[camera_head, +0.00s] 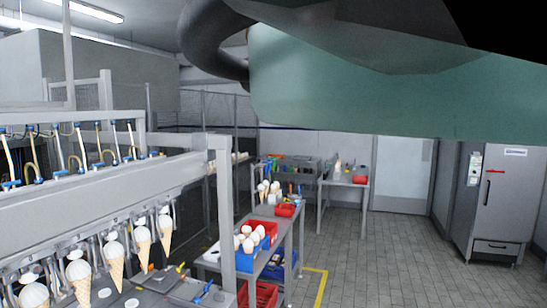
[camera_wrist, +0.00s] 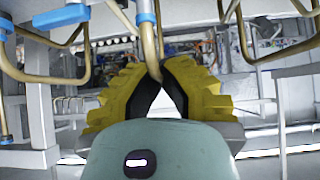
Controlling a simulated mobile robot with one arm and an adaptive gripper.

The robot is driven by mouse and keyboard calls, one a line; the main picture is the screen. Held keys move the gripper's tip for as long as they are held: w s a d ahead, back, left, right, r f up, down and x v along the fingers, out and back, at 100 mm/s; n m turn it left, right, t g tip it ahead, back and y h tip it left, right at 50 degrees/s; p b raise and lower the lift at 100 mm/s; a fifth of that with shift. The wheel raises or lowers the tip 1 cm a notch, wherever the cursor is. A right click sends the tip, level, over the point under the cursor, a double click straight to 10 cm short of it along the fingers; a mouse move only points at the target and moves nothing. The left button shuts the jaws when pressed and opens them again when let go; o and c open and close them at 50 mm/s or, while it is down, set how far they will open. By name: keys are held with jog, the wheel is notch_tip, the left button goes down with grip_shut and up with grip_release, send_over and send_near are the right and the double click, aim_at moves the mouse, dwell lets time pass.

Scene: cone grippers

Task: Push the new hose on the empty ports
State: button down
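In the wrist view, my gripper (camera_wrist: 160,72) has yellow ribbed fingers with black inner pads. Their tips come together around the lower end of a tan hose (camera_wrist: 150,48), which hangs from a blue fitting (camera_wrist: 145,12). The exact contact is partly hidden by the fingers. Other bent tan hoses with blue fittings (camera_wrist: 62,15) hang to the left and right. In the head view, a row of hoses (camera_head: 60,148) with blue fittings runs along the top of the machine (camera_head: 110,195) at left. My gripper is not visible there. I cannot tell which ports are empty.
Ice-cream cones (camera_head: 143,240) hang in a row under the machine beam. A grey post (camera_head: 224,210) stands at its right end. Beyond are a bench with red and blue bins (camera_head: 247,262), a table (camera_head: 342,180) and a grey cabinet (camera_head: 497,205). The tiled floor (camera_head: 375,260) is clear.

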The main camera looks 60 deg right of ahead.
jog(key=shift+f+b, duration=0.45)
jog(key=shift+f, duration=0.05)
dwell(0.4)
jog(key=c, duration=0.6)
grip_release()
jog(key=shift+r, duration=0.1)
jog(key=shift+r+p, duration=1.7)
jog(key=shift+r, duration=0.75)
